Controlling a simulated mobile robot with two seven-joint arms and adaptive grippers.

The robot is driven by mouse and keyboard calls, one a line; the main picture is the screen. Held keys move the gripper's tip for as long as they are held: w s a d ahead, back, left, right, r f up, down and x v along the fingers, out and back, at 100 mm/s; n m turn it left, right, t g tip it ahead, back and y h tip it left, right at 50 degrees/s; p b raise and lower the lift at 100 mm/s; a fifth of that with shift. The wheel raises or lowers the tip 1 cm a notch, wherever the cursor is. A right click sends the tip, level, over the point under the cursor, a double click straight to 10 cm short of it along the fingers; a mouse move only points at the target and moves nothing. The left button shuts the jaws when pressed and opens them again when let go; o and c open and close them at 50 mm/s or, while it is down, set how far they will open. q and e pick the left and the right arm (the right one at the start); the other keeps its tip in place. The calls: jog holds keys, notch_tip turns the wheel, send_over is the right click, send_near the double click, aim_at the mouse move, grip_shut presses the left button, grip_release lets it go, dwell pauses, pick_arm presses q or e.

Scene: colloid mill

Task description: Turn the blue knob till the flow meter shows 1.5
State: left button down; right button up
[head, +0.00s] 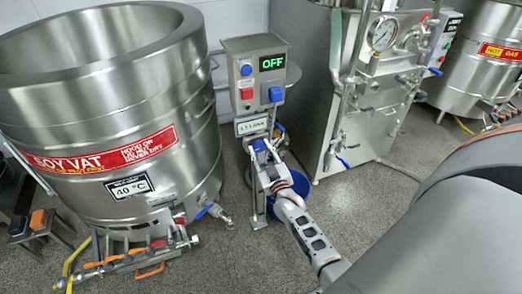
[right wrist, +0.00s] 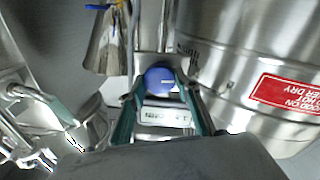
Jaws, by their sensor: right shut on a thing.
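The blue knob (right wrist: 160,80) is round with a small pale mark and sits between my right gripper's fingertips (right wrist: 161,88) in the right wrist view. In the head view, a bit of the blue knob (head: 258,145) shows just under the small flow meter plate (head: 251,127). The plate seems to read about 1.1 L/MIN, but the text is too small to be sure. My right gripper (head: 264,158) reaches up from below right and is shut on the knob, hiding much of it. My left gripper is not in view.
Above the plate is a grey control box (head: 255,75) with an OFF display (head: 272,62) and a red button (head: 247,93). A large steel soy vat (head: 110,110) stands close on the left. A steel machine with a gauge (head: 383,33) stands on the right. A blue bucket partly shows beneath.

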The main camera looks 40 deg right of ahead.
jog(key=shift+f, duration=0.1)
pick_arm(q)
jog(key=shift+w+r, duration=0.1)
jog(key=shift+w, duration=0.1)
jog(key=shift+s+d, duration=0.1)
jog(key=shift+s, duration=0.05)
pick_arm(e)
jog(key=o, duration=1)
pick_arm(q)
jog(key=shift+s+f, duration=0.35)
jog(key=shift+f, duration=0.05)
pick_arm(e)
jog(key=shift+o, duration=0.5)
